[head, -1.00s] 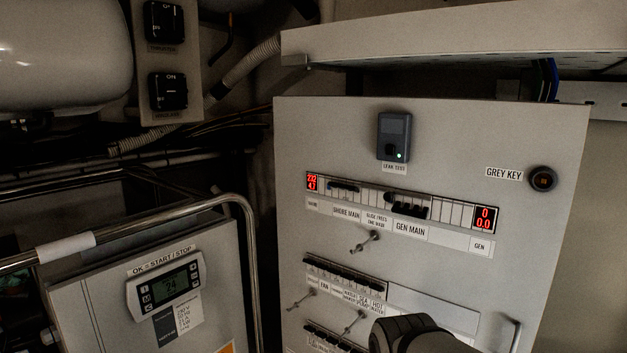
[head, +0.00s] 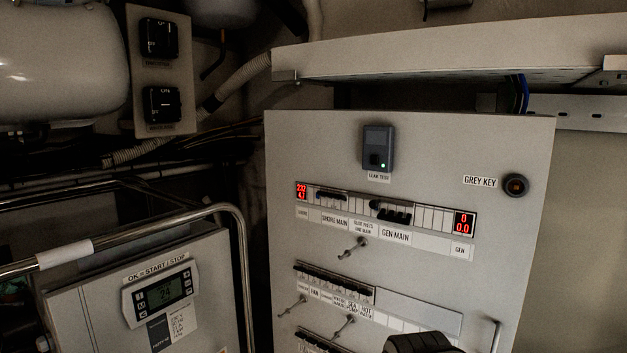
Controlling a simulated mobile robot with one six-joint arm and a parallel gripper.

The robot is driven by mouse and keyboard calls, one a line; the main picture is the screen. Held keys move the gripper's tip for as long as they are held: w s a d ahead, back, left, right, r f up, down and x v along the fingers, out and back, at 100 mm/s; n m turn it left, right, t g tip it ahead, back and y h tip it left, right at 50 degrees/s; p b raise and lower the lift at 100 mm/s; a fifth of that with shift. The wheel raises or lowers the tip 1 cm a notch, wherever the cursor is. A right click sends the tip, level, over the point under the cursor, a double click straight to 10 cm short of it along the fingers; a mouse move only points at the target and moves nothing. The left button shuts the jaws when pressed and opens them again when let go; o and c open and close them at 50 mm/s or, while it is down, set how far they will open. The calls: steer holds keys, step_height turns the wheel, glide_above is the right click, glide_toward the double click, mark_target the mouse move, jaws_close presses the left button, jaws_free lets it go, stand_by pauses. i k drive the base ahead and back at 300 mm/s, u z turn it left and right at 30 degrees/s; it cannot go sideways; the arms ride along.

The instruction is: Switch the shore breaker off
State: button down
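The grey breaker panel (head: 420,155) stands at the right of the head view. Its upper row holds the shore main breaker (head: 331,195), a dark block of toggles above the label "SHORE MAIN", and the gen main breaker (head: 391,212) to its right. The red shore display (head: 301,191) at the row's left end reads about 232 and 4.1. The gen display (head: 464,223) reads 0 and 0.0. The toggle positions are too small to tell. A dark part of my arm shows at the bottom edge, below the rows. My gripper's fingers are not visible.
A metal slide lever (head: 353,248) sticks out below the upper row, with more breakers (head: 333,281) and levers lower down. A steel rail (head: 150,225) and a controller box (head: 163,293) stand at left. A shelf (head: 440,52) overhangs the panel top.

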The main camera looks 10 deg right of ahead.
mark_target(338, 197)
steer(key=z, duration=2.3)
steer(key=k, duration=1.5)
steer(key=u, duration=1.4)
steer(key=i, duration=1)
steer(key=u, duration=0.1)
